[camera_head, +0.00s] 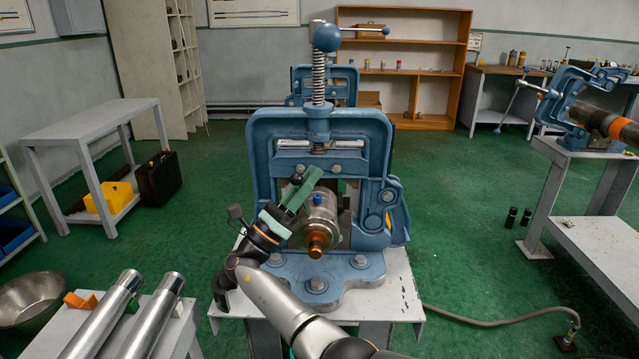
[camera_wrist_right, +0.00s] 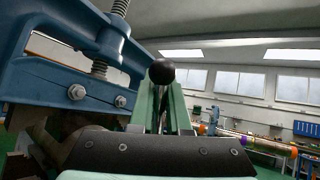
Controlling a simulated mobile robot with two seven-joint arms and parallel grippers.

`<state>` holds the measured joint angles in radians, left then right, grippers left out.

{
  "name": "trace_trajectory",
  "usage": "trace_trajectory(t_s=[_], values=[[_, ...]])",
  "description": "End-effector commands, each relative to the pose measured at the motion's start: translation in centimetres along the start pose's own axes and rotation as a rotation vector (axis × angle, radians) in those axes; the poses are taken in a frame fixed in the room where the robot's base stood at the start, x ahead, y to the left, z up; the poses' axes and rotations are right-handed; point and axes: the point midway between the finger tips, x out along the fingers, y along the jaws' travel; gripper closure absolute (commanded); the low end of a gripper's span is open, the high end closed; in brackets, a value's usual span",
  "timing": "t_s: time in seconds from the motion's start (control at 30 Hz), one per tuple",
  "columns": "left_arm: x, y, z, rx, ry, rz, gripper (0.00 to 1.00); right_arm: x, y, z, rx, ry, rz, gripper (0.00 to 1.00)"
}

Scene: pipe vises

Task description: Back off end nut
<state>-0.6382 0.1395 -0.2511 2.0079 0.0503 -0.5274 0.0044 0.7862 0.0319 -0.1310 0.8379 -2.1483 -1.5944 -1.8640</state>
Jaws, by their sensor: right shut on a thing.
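A steel cylindrical fitting (camera_head: 323,222) sits in the opening of the blue pipe vise (camera_head: 263,165), its axis toward me. A copper-coloured end piece (camera_head: 316,244), which looks like the end nut, sticks out at its front. My right gripper (camera_head: 308,182), with green fingers, is beside the fitting's upper left. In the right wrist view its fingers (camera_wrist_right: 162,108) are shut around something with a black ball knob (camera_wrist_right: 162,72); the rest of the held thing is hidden. My left gripper is not in the head view.
The vise's blue-knobbed screw (camera_head: 327,37) rises above. Two steel pipes (camera_head: 150,318) lie on a bench at lower left. Another vise (camera_head: 575,108) holds a pipe at right. A hose (camera_head: 500,322) crosses the green floor. A grey table (camera_head: 90,120) stands at left.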

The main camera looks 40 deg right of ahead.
Motion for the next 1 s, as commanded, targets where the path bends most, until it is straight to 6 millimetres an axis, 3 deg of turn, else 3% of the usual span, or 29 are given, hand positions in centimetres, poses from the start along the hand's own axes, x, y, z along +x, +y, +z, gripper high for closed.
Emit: trace_trajectory(t_s=[0.77,0.8,1.0], values=[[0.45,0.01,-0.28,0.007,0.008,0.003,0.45,-0.42,0.79,0.3,-0.059,-0.081,0.026,1.0],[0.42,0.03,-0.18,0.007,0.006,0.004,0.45,-0.42,0.79,0.3,-0.059,-0.081,0.025,0.82],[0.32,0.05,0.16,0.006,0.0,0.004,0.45,-0.58,0.75,0.39,-0.056,-0.081,0.025,0.59]])
